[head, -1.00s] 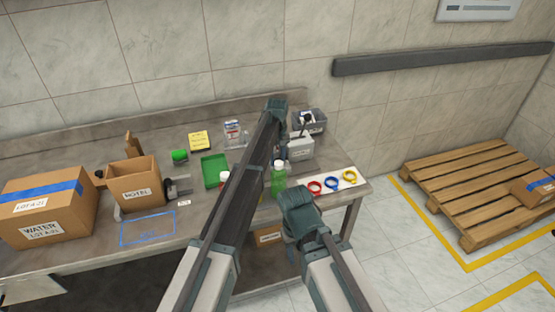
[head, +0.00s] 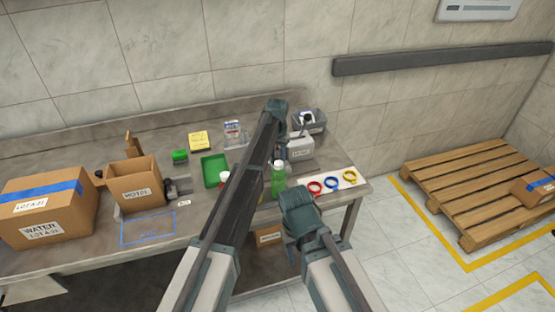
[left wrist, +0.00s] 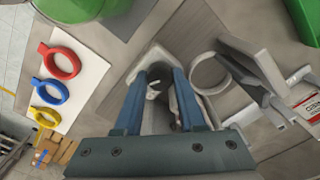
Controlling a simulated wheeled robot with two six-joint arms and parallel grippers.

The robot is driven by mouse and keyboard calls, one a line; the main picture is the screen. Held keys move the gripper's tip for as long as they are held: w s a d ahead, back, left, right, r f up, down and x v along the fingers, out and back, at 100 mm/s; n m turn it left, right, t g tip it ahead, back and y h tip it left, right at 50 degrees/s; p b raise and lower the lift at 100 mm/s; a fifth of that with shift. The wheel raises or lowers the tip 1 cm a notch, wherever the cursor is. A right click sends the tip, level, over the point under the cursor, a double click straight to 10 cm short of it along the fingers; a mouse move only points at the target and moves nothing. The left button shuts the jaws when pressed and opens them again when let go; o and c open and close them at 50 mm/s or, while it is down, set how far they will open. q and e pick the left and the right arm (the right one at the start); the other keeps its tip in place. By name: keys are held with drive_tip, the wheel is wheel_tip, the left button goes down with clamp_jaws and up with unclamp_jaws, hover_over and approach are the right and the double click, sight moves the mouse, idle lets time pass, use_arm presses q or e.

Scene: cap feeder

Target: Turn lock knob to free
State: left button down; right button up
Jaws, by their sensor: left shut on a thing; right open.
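My left gripper (left wrist: 165,85) is shut on a light grey part (left wrist: 157,90), which looks like the lock knob. The fingers hide much of it, and I cannot read which way it is turned. In the head view my left arm covers this spot, beside a grey labelled box (head: 300,147). A pale ring (left wrist: 210,74) and a grey bracket (left wrist: 252,66) lie just right of the fingers in the left wrist view. My right gripper (head: 297,203) is open and empty near the table's front edge, by a green bottle (head: 278,180).
Red, blue and yellow rings (head: 332,182) lie on a white sheet at the table's right end. A green tray (head: 214,170), a cardboard box (head: 136,184) and a larger water box (head: 45,205) stand left. A grey bin (head: 312,121) is behind.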

use_arm(q)
drive_tip(key=shift+m, duration=0.3)
drive_tip(key=c, duration=0.5)
unclamp_jaws()
drive_tip(key=shift+r, duration=0.1)
wheel_tip(320, 180, up, 14)
drive_tip(key=p, duration=1.4)
drive_tip(key=shift+f, duration=0.2)
